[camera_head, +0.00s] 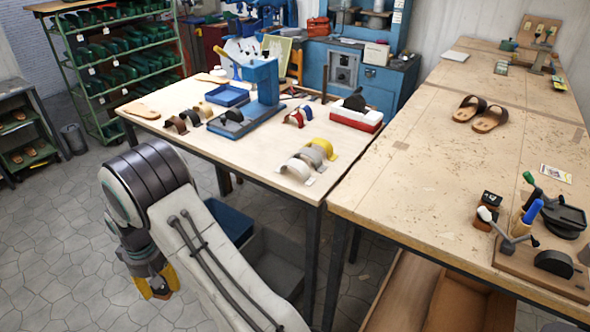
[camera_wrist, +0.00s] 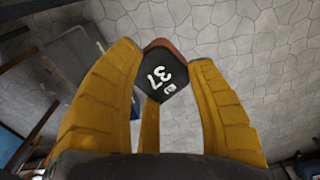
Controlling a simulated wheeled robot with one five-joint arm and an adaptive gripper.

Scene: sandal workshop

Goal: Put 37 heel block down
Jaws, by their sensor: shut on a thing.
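The heel block (camera_wrist: 160,75) is dark with a brown edge and bears a white 37, upside down in the wrist view. My gripper (camera_wrist: 165,62) is shut on it, with one yellow finger on each side. In the head view my gripper (camera_head: 155,282) hangs low over the stone floor, left of the near table; the block is mostly hidden there.
The near wooden table (camera_head: 240,155) holds several strap pieces, a blue tray (camera_head: 226,95) and a red-and-white box (camera_head: 356,116). A blue bin (camera_head: 234,222) and a grey bin (camera_head: 275,262) stand below it. A long workbench (camera_head: 420,185) stands at right.

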